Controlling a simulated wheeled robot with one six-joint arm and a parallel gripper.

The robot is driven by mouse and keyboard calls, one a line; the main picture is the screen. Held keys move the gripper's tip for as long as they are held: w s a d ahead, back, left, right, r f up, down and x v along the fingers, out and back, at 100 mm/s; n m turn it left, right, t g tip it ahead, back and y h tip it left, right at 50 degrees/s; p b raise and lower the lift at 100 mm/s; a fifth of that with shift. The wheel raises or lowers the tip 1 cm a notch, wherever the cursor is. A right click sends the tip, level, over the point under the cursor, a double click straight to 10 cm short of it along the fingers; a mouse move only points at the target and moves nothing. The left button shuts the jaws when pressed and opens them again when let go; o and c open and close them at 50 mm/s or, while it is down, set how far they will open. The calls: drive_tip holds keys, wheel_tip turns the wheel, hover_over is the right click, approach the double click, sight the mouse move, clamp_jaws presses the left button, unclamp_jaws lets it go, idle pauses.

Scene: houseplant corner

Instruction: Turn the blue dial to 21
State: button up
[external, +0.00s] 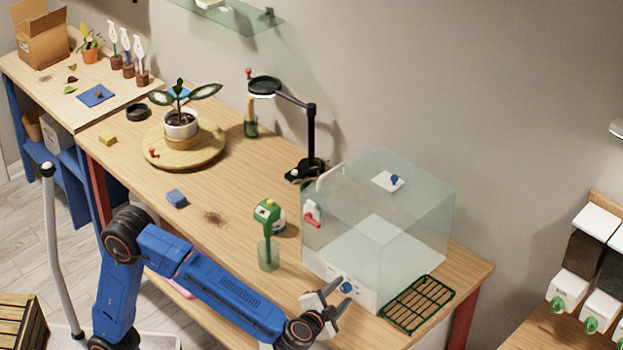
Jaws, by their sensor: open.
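The blue dial (347,287) is a small round knob on the white front base of a clear glass-like box (378,262) on the wooden bench. My gripper (333,294) is open at the front of the box, its pale fingers close to the dial. One finger reaches up beside the dial. I cannot tell whether the fingers touch it. The dial's number marks are too small to read from here. A second small blue knob (394,180) sits on a white plate on top of the box.
A green sprayer-like bottle (268,243) stands left of the box, near my arm. A dark green rack (417,303) lies right of the dial. A black magnifier lamp (311,135) stands behind the box. A potted plant (181,124) is on a round board (207,150).

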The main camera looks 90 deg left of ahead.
clamp_jaws()
drive_tip(key=shift+m+y, duration=0.3)
drive_tip(key=shift+m, duration=0.3)
unclamp_jaws()
drive_tip(key=v, duration=1.7)
drive_tip(key=shift+d, duration=0.25)
drive_tip(key=shift+o, duration=0.2)
